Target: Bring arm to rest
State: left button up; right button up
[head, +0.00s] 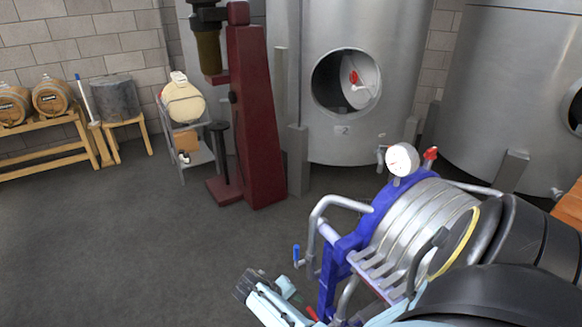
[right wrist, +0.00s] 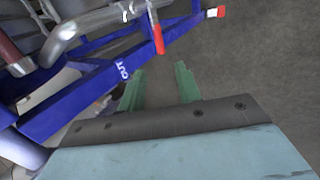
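My right gripper (head: 288,290) is low in the middle of the head view, beside the front of a blue-framed plate filter (head: 345,243). In the right wrist view its two green fingers (right wrist: 160,84) stand apart with only floor seen between them. A red-handled valve (right wrist: 157,38) hangs just ahead of the fingers. My dark right arm fills the lower right of the head view and hides part of the filter. My left gripper does not show.
The filter carries a gauge (head: 402,159), bent steel pipes and a blue-handled valve (head: 296,254). Steel tanks (head: 350,135) and a dark red machine (head: 256,120) stand behind. Barrels on a wooden rack (head: 45,160) are at far left. The grey floor (head: 120,250) at left is clear.

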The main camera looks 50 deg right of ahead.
dwell(0.4)
jog(key=s+a+f+n+t+y+b, duration=0.1)
jog(key=s+a+f, duration=0.2)
jog(key=s+f, duration=0.15)
jog(key=s+a+f+n+y, duration=0.1)
jog(key=s+a+f+n, duration=0.15)
jog(key=f, duration=0.35)
jog(key=s+a+f+n+t+y+b, duration=0.1)
jog(key=s+a+f, duration=0.1)
jog(key=s+f, duration=0.3)
jog(key=s+a+f+y, duration=0.1)
jog(key=s+a+f, duration=0.1)
jog(key=s, duration=0.4)
jog(key=s+a+f+n+t+y+b, duration=0.1)
jog(key=s+a+f, duration=0.2)
jog(key=s, duration=0.4)
jog(key=s+a+f+y, duration=0.1)
jog(key=s+a+f, duration=0.2)
jog(key=s, duration=0.3)
jog(key=shift+s+f+n, duration=0.35)
jog(key=shift+f, duration=0.55)
jog(key=shift+s, duration=0.1)
